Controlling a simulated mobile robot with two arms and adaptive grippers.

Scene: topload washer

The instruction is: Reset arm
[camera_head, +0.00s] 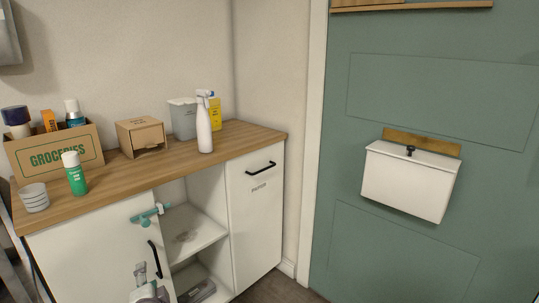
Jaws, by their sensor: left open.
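My left gripper (149,284) shows at the bottom edge of the head view, in front of the white cabinet door (95,250). It is open, and I see nothing held in it. The rest of my left arm is mostly below the frame. My right gripper is not in view.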

